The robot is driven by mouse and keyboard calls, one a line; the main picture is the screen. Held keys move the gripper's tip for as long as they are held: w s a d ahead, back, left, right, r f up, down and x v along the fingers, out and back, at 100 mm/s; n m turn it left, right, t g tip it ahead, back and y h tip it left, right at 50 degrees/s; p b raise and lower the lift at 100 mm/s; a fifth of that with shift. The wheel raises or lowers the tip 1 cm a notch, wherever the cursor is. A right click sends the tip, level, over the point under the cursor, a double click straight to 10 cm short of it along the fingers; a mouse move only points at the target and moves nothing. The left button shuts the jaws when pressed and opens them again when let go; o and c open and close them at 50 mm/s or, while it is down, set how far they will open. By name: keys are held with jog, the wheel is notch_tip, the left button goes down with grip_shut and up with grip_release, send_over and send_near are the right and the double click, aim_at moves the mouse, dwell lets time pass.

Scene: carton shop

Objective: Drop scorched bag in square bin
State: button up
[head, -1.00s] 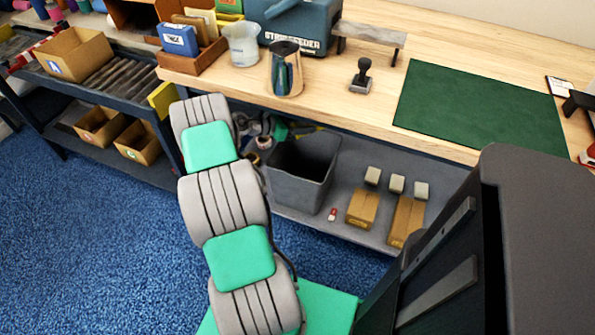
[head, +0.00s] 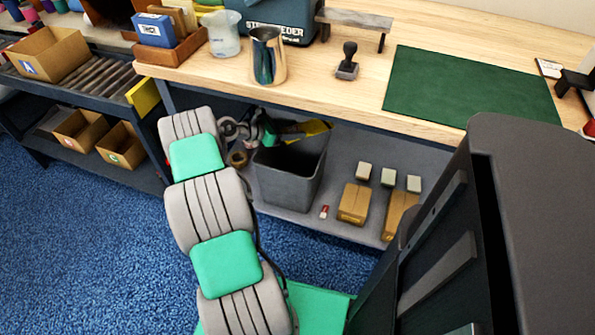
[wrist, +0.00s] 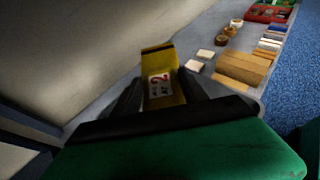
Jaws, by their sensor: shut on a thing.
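A yellow bag (head: 305,132) with a dark patch shows at the far rim of the square bin (head: 288,182) in the head view. In the wrist view the yellow bag (wrist: 158,75) sticks out ahead between my two dark fingers, with a white label bearing a red figure. My gripper (wrist: 160,92) is shut on it. In the head view my gripper (head: 282,133) is low under the bench edge, at the upper part of the dark grey bin. Whether the bag is fully above the opening cannot be told.
The bench top (head: 350,95) overhangs the lower shelf (head: 340,155) where the bin stands. Cardboard boxes (head: 354,203) and small pale blocks stand right of the bin. A small red and white item (head: 324,212) lies beside it. Blue carpet (head: 90,230) is clear at left.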

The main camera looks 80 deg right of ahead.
jog(key=o, duration=1.5)
jog(key=p+v, duration=0.1)
jog(key=v, duration=0.6)
jog(key=shift+w+a+r, duration=0.25)
